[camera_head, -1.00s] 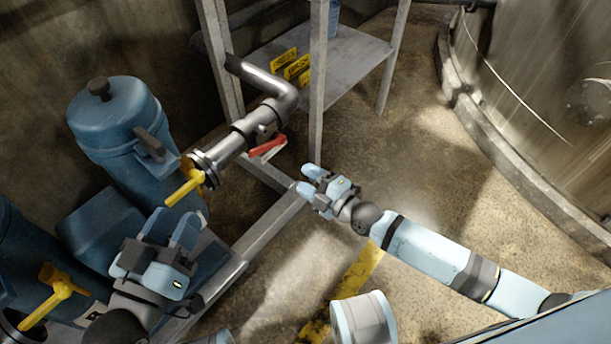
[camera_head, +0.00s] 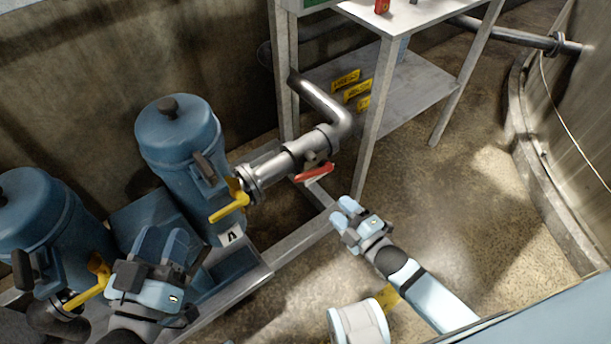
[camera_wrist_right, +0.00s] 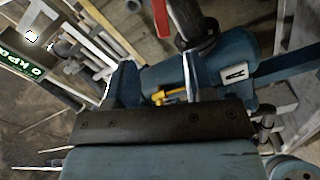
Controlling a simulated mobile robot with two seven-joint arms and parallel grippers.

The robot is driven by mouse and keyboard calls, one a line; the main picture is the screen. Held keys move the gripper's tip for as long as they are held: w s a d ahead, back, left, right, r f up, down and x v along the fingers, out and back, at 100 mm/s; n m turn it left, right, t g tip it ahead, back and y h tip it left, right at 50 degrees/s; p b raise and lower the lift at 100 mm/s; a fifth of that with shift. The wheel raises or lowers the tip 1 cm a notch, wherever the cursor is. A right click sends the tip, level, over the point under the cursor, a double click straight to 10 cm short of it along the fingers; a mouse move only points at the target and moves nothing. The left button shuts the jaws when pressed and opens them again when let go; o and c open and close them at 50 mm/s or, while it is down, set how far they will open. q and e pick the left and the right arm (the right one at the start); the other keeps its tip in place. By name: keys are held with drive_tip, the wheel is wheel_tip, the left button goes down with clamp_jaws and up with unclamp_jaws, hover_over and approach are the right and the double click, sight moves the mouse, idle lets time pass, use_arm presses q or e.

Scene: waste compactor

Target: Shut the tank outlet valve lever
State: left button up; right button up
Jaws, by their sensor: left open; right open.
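A red valve lever (camera_head: 313,173) sits on a grey metal pipe (camera_head: 305,150) in the head view. A yellow lever (camera_head: 229,208) hangs at the pipe's flanged end, and another yellow lever (camera_head: 92,289) is at the lower left. I cannot tell which is the tank outlet lever. My right gripper (camera_head: 346,210) is open and empty, below and right of the red lever, apart from it. My left gripper (camera_head: 165,245) is open and empty, between the two yellow levers in the picture. The right wrist view shows a red lever (camera_wrist_right: 161,18) and a yellow lever (camera_wrist_right: 170,95).
Two blue canisters (camera_head: 180,135) (camera_head: 35,215) stand at the left on a metal frame. A grey shelf rack (camera_head: 405,105) stands behind the pipe. A large tank (camera_head: 585,100) with a raised curb fills the right. The floor at centre right is open.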

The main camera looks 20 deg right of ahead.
drive_tip(key=b, duration=0.2)
approach(309, 176)
drive_tip(key=x, duration=0.4)
drive_tip(key=b+x, duration=0.1)
drive_tip(key=x, duration=0.3)
drive_tip(key=shift+w+a+f, duration=0.1)
drive_tip(key=shift+w+a, duration=0.15)
drive_tip(key=shift+w, duration=0.1)
use_arm(q)
drive_tip(key=shift+d+h, duration=0.5)
drive_tip(key=shift+d, duration=0.05)
use_arm(e)
clamp_jaws()
